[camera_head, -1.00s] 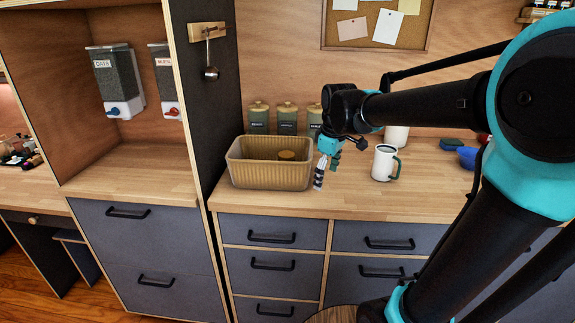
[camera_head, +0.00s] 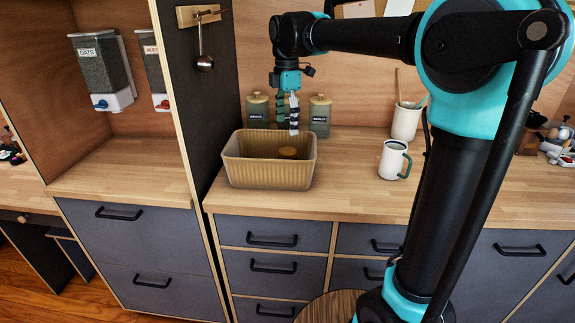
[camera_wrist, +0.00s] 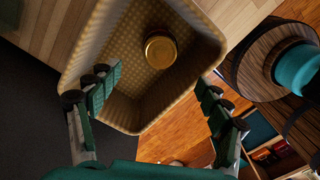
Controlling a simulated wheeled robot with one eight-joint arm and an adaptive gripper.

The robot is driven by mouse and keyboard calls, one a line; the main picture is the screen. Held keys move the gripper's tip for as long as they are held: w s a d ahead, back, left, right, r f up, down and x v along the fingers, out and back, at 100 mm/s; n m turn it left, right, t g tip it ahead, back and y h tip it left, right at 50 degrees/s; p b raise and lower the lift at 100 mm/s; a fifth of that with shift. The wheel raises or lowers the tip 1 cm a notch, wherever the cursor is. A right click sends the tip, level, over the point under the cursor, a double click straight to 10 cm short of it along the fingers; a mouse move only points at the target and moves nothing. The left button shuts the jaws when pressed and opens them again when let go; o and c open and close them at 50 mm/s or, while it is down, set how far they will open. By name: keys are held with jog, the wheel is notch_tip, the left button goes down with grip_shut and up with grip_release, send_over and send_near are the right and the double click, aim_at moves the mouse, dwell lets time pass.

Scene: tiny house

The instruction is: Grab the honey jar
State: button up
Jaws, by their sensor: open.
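A round jar with a gold-brown lid (camera_head: 288,153), which looks like the honey jar, stands inside a tan ribbed basket (camera_head: 268,176). The wrist view shows the lid (camera_wrist: 160,49) from above, near the far wall of the basket (camera_wrist: 88,55). My gripper (camera_head: 288,131) points down above the back part of the basket, higher than the lid and apart from it. In the wrist view my gripper (camera_wrist: 158,92) has its fingers spread wide with nothing between them.
Lidded canisters (camera_head: 320,116) stand behind the basket. A white mug (camera_head: 393,160) and a utensil crock (camera_head: 406,121) stand to the right on the counter (camera_head: 350,185). A dark panel (camera_head: 210,95) with a hanging ladle rises at left. Counter between basket and mug is clear.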

aim_at(287, 151)
notch_tip(287, 151, down, 11)
jog(key=shift+w+r, duration=0.1)
jog(key=shift+r, duration=0.1)
dwell(0.4)
jog(key=shift+c, duration=0.5)
jog(key=c, duration=1.6)
jog(key=shift+o, duration=0.2)
jog(key=shift+r, duration=0.1)
